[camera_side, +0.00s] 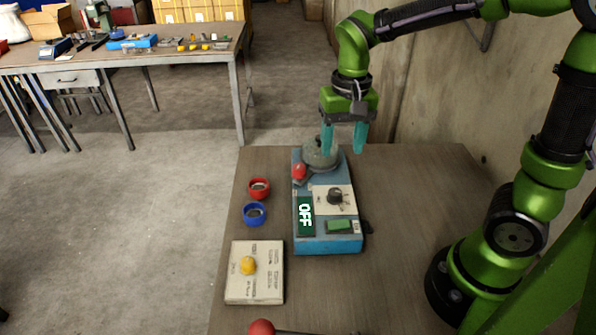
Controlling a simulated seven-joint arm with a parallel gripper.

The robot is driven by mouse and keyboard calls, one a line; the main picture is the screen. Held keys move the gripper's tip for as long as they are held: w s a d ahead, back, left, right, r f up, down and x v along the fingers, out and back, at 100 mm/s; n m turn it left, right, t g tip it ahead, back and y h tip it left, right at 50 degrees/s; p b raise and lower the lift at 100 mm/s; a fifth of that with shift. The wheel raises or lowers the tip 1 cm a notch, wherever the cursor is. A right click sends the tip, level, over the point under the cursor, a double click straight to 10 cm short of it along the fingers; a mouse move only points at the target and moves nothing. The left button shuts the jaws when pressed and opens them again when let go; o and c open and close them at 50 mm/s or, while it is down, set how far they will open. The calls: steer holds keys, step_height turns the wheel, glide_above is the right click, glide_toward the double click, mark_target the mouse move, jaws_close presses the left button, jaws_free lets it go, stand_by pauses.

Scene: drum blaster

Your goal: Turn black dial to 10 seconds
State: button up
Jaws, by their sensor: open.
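The black dial (335,196) sits on a pale panel on top of a blue device (328,246) on the wooden table. The dial's pointer setting is too small to read. A dark green display (305,216) left of the dial reads OFF. My gripper (343,146) points down with its teal fingers apart and empty. It is beyond the dial, over the device's far end, near a round grey drum part (320,155). It appears clear of the dial.
A red knob (299,171) stands on the device, and a green switch (340,225) is at its near end. Left are a red ring (259,188), a blue ring (255,214) and a beige box with a yellow button (248,265). The table's right side is mostly clear.

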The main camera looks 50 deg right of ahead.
step_height(320, 180, up, 5)
steer(key=shift+r, duration=0.1)
steer(key=shift+d, duration=0.1)
stand_by(0.3)
steer(key=s+a+r+n+t+y, duration=0.1)
steer(key=s+n+t, duration=0.2)
steer(key=s+t, duration=0.4)
steer(key=shift+s+a+y, duration=0.3)
steer(key=shift+s+a, duration=0.05)
steer(key=shift+s, duration=0.25)
